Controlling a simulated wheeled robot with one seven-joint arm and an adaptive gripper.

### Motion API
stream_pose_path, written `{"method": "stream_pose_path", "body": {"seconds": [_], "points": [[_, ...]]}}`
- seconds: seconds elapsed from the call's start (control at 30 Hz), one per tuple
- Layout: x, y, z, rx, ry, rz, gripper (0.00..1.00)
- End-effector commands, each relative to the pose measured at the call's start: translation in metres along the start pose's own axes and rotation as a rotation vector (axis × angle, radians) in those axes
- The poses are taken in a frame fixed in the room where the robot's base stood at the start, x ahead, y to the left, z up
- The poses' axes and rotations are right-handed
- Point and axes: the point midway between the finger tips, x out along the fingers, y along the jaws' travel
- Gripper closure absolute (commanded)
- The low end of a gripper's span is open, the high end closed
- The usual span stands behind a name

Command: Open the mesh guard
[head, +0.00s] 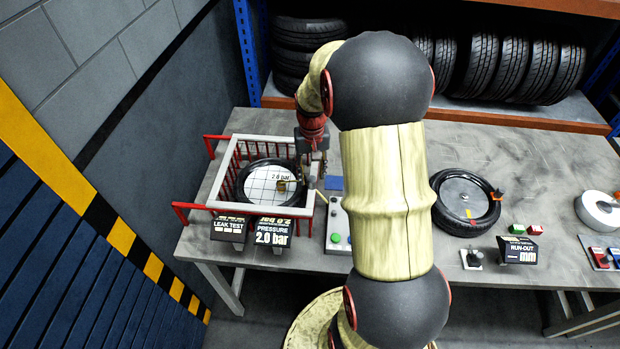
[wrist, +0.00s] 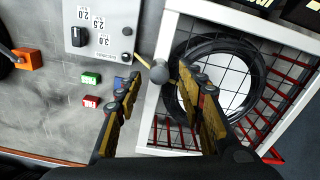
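The mesh guard is a white frame with red bars and a wire grid; its rim (head: 258,208) shows left of my gripper in the head view. It lies level over a black tyre (head: 243,184), and I see no gap that tells it is raised. In the wrist view the guard's white rim (wrist: 152,122) runs along the right finger. My gripper (wrist: 160,78) is open, its two fingers apart. A grey ball knob (wrist: 159,72) with thin brass-coloured rods shows between the fingertips; I cannot tell whether they touch it. In the head view my gripper (head: 312,178) is at the guard's right side.
Pressure signs (head: 272,233) stand in front. Another tyre (head: 465,202) lies on the bench at right. Shelved tyres are behind.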

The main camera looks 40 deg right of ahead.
Motion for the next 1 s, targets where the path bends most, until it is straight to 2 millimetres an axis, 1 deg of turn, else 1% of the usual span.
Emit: {"method": "stream_pose_path", "body": {"seconds": [0.03, 0.1, 0.23, 0.37, 0.6, 1.0], "points": [[0.009, 0.000, 0.001, 0.000, -0.002, 0.000, 0.61], [0.018, 0.000, 0.001, 0.000, -0.002, 0.000, 0.61], [0.029, 0.000, 0.000, 0.000, 0.000, 0.000, 0.61], [0.033, 0.000, 0.000, 0.000, 0.001, 0.000, 0.61], [0.034, 0.000, 0.000, 0.000, 0.001, 0.000, 0.62], [0.033, 0.000, 0.000, 0.000, 0.001, 0.000, 0.85]]}}
